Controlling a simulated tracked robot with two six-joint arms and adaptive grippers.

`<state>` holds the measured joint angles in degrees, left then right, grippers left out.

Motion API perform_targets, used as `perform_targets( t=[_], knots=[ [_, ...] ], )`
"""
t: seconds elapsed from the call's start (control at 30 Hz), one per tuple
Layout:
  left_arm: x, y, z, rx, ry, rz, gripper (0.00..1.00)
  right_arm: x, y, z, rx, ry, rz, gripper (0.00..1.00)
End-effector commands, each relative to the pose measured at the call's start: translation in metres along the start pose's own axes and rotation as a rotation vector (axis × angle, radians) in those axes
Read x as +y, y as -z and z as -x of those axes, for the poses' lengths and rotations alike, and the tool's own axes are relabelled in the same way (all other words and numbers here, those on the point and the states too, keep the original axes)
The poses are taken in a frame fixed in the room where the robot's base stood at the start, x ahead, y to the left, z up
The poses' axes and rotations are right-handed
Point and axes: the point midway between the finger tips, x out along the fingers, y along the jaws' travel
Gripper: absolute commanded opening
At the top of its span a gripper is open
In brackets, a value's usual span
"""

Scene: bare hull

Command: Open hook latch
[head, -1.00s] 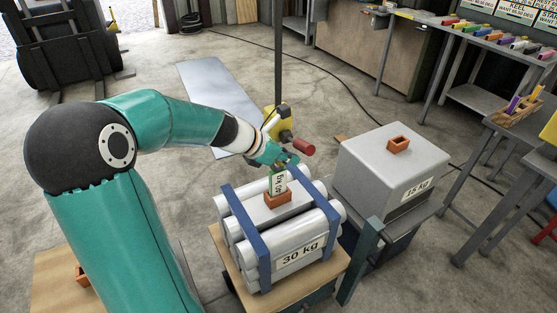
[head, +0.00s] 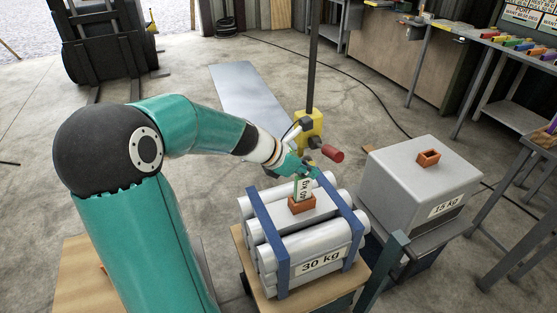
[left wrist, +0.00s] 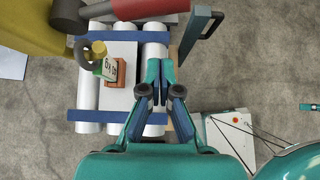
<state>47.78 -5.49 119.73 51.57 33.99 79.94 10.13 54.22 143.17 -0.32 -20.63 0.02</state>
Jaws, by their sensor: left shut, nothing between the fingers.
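The yellow hoist block (head: 309,128) hangs on a dark pole above the pipe bundle, with a red cylinder (head: 334,155) at its side. In the left wrist view a grey curved hook (left wrist: 84,48) shows below the yellow block (left wrist: 35,28), with a small yellow piece (left wrist: 99,48) at its opening; I cannot tell whether this piece is the latch. My left gripper (head: 310,168) is just below the hoist block in the head view. In the left wrist view its fingers (left wrist: 159,72) are shut and empty, to the right of the hook. My right gripper is not in view.
A grey 15 kg box (head: 400,170) stands to the right. A forklift (head: 100,40) is at the back left.

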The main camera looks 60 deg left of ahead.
Motion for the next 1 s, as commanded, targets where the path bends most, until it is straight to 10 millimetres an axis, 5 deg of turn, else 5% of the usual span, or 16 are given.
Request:
perform_targets(
  t=[0.5,1.0],
  knots=[
    [0.019,0.004,0.088,0.000,0.001,-0.005,0.00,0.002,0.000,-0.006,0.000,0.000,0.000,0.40],
    [0.020,0.004,0.095,0.000,0.006,-0.005,0.00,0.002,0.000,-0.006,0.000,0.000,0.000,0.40]
  ],
)
